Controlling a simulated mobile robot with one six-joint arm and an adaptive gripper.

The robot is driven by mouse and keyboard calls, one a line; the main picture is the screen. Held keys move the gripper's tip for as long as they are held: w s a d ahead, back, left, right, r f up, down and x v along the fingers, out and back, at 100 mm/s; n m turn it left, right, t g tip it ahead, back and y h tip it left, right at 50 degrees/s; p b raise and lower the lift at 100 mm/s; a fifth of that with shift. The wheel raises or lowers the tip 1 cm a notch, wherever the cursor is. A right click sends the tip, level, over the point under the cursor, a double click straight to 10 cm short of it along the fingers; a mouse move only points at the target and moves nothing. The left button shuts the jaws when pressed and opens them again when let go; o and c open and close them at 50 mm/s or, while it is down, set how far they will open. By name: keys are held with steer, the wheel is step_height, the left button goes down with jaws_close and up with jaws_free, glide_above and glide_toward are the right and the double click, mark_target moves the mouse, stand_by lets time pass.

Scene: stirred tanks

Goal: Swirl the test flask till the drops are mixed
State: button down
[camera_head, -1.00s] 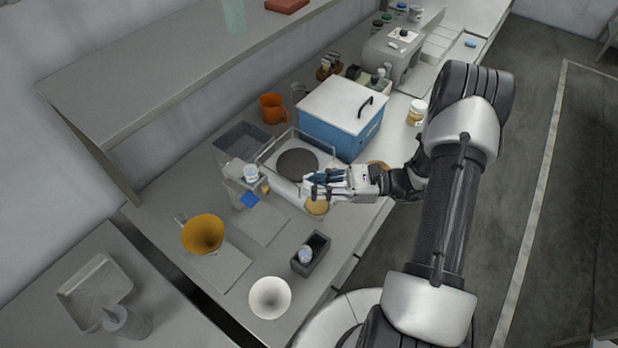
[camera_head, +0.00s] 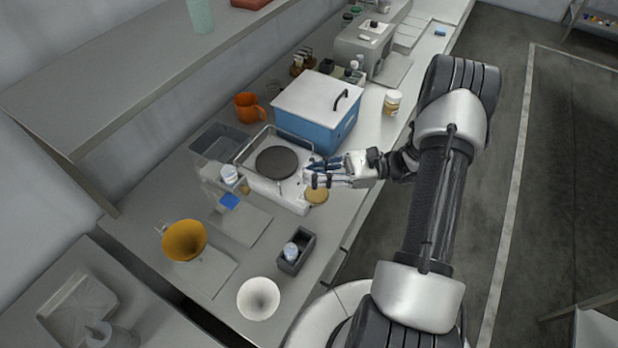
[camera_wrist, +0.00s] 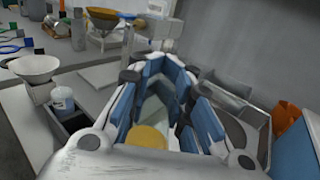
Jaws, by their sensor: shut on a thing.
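My gripper (camera_head: 309,175) is shut on the test flask, above the bench's front edge and in front of the stirrer plate. The flask's clear glass is hard to see in the head view; its yellow contents (camera_head: 316,195) show just below the fingers. In the wrist view, pale glass (camera_wrist: 154,110) stands between the blue-padded fingers (camera_wrist: 165,85), with the round yellow contents (camera_wrist: 148,137) near the camera. I cannot make out separate drops or streaks in the yellow.
A stirrer with a dark round plate (camera_head: 277,162) stands close to the left of my gripper, and a blue bath with a white lid (camera_head: 318,112) behind. A grey box with a small bottle (camera_head: 297,253), a white funnel (camera_head: 258,298) and an amber bowl (camera_head: 184,240) stand nearer. The bench between is partly clear.

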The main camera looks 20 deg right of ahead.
steer(key=shift+w+d, duration=0.1)
steer(key=shift+w, duration=0.95)
steer(key=shift+s+x, duration=0.3)
steer(key=shift+x, duration=2.4)
steer(key=s+d, duration=0.1)
steer(key=s+d+p, duration=0.1)
steer(key=s, duration=0.1)
steer(key=s+d, duration=0.1)
steer(key=shift+s, duration=0.3)
steer(key=shift+w+d, duration=0.6)
steer(key=shift+d, duration=0.3)
steer(key=shift+w+d+b, duration=0.2)
steer(key=shift+w+b, duration=0.25)
steer(key=shift+w, duration=0.7)
steer(key=shift+w+a, duration=0.95)
steer(key=shift+w, duration=0.15)
